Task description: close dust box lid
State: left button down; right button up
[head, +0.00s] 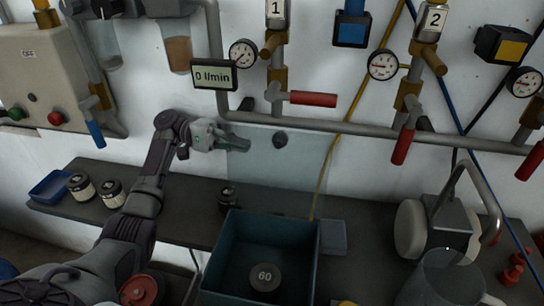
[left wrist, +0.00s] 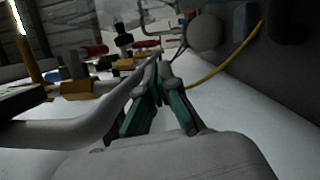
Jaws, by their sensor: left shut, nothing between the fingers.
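The dust box appears to be the open teal box (head: 223,262) at the bottom middle of the head view. A clear, see-through lid (head: 300,165) stands raised at its back, nearly upright, with a dark round knob (head: 280,139) near its top. My left gripper (head: 246,145) is shut and empty at the upper left part of the lid, left of the knob; I cannot tell if it touches the panel. In the left wrist view the closed fingers (left wrist: 158,65) meet at their tips. My right gripper is not in view.
A dark weight marked 60 (head: 265,276) lies inside the box. Pipes with gauges (head: 383,65) and red-handled valves (head: 313,99) run along the wall above. Jars (head: 81,187) stand left on the bench; a grey machine (head: 430,225) and a clear jug (head: 445,280) are right.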

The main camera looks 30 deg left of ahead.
aim_at(271, 163)
pick_arm(q)
jog(key=s+d+p, duration=0.1)
jog(key=d, duration=0.2)
jog(key=s+d+r+p, duration=0.1)
jog(key=d+p, duration=0.1)
jog(key=d, duration=0.1)
jog(key=s+d+p, duration=0.1)
jog(key=d+p, duration=0.1)
jog(key=d, duration=0.1)
jog(key=shift+s+d+r, duration=0.15)
jog(key=shift+d, duration=0.1)
jog(key=shift+s, duration=0.3)
jog(key=shift+d, duration=0.1)
jog(key=shift+w, duration=0.1)
jog(key=shift+d, duration=0.1)
